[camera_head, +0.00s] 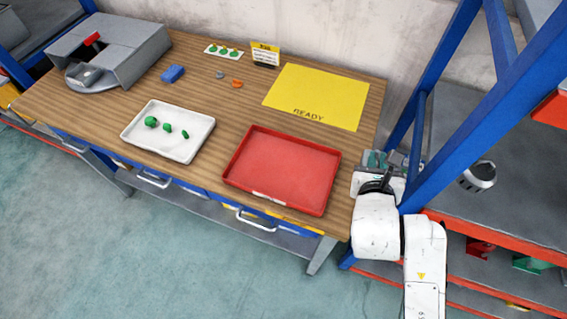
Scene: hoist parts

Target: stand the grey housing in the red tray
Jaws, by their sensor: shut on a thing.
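The red tray (278,172) lies empty near the front right of the wooden workbench. My gripper (385,163) is just past the bench's right edge, right of the tray and apart from it. It is shut on a small grey part (369,158), seemingly the grey housing. The wrist and fingers hide much of this part, so its full shape and tilt cannot be told.
A yellow READY mat (318,95) lies behind the tray, clear. A white tray (136,131) with green pieces stands left. A blue rack post (445,105) rises close beside my gripper.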

